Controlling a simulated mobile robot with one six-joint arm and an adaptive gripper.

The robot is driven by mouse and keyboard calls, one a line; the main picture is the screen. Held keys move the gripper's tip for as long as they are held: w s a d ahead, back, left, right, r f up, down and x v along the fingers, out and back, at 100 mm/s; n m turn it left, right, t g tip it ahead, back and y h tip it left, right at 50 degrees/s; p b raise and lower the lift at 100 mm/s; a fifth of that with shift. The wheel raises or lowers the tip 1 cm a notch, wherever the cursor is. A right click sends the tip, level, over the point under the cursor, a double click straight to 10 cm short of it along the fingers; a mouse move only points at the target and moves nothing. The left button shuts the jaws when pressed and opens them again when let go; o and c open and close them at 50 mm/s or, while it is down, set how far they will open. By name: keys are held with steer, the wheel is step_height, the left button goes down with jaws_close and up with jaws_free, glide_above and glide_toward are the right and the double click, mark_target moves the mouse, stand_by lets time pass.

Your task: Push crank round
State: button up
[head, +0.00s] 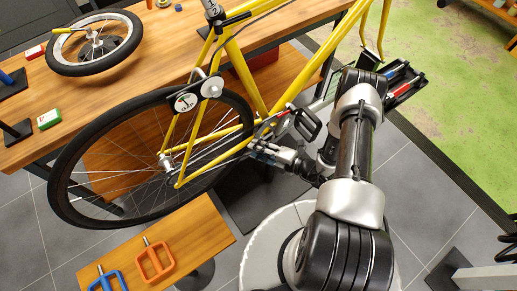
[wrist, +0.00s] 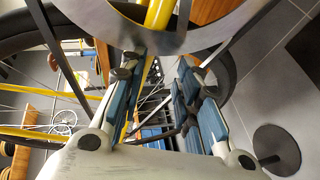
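The yellow bicycle (head: 236,62) stands tilted in the picture, with its rear wheel (head: 52,172) at the left. A dark pedal (head: 309,122) shows at the crank area, close to my arm. The crank arm itself is small and partly hidden in the head view. My gripper (head: 257,148) is low beside the rear part of the frame, just left of and below the pedal. In the wrist view my gripper (wrist: 160,90) has its blue-padded fingers apart, with a gap between them. I cannot tell whether a finger touches the crank.
A wooden workbench (head: 155,60) behind the bicycle carries a loose wheel (head: 94,43). A grey curved plate (wrist: 160,39) crosses the wrist view.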

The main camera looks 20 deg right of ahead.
jaws_close()
stand_by(0.7)
steer(key=shift+o, duration=1.5)
jaws_free()
steer(key=shift+s+d, duration=0.1)
steer(key=v, duration=1.1)
steer(key=shift+s+d, duration=0.2)
steer(key=shift+s, duration=0.1)
